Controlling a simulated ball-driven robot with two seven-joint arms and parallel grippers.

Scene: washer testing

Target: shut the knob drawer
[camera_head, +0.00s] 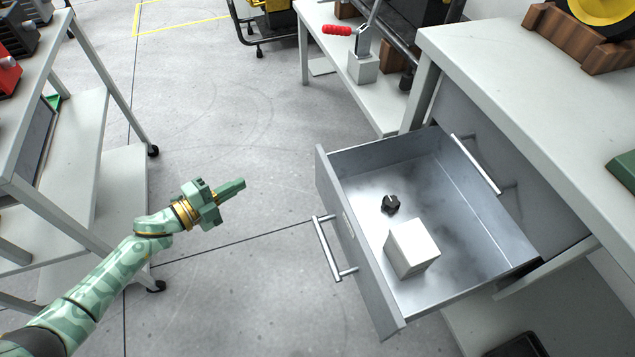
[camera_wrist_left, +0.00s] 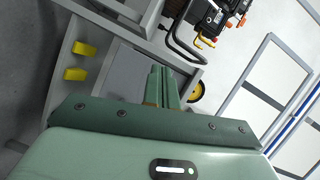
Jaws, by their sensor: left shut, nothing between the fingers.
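The knob drawer (camera_head: 462,212) is a grey metal drawer pulled well out of the white workbench on the right of the head view. Its front panel carries a silver bar handle (camera_head: 329,250) facing left. A black knob (camera_head: 390,204) and a white box (camera_head: 411,248) lie inside it. My left gripper (camera_head: 241,185) is shut and empty, to the left of the drawer front and apart from it, above open floor. Its closed fingers also show in the left wrist view (camera_wrist_left: 163,86). The right gripper is in neither view.
A second drawer handle (camera_head: 476,164) shows on the bench beside the open drawer. A white shelf (camera_head: 390,107) with a red-handled clamp (camera_head: 338,30) stands behind. A wheeled grey cart (camera_head: 90,132) stands at the left. The floor between cart and drawer is clear.

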